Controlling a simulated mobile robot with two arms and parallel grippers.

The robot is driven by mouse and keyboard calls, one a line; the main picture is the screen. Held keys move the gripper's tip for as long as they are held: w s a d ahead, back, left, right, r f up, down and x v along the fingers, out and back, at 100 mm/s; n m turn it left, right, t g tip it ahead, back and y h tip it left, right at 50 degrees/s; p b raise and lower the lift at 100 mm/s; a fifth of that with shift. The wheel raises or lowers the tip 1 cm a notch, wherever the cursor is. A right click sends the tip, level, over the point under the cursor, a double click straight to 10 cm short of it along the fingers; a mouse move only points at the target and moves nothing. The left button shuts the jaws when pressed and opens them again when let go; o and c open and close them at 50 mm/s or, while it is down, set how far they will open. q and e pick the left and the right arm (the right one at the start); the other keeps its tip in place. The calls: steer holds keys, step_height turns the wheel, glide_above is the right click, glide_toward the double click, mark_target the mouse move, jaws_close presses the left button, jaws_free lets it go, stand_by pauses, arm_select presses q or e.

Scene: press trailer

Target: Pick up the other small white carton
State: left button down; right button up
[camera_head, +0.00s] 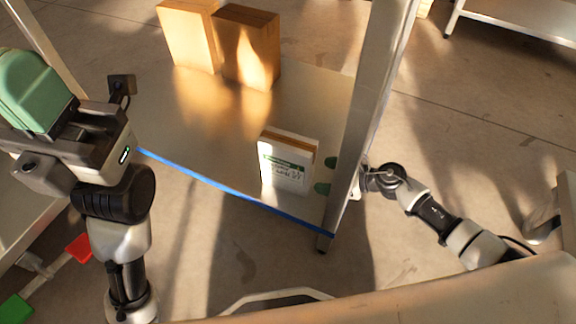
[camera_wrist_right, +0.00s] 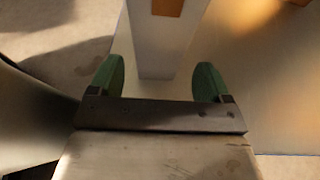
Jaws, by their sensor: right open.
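A small white carton (camera_head: 285,165) with a green band, dark writing and a brown top stands upright near the shelf's front right corner. My right gripper (camera_head: 326,176) is open. Its green fingertips show just right of the carton, apart from it in this view, and a metal post hides the part behind them.
The shelf (camera_head: 200,140) has a blue front edge. The metal post (camera_head: 375,75) rises at its right side, close to my right gripper. Two brown boxes stand at the back, a left one (camera_head: 187,35) and a right one (camera_head: 250,48). The shelf's middle is clear.

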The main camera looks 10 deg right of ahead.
steer(key=shift+b+x, duration=0.3)
steer(key=shift+x, duration=1.15)
steer(key=c, duration=1.3)
steer(key=shift+r, duration=0.1)
steer(key=shift+c, duration=0.8)
steer(key=shift+r, duration=0.15)
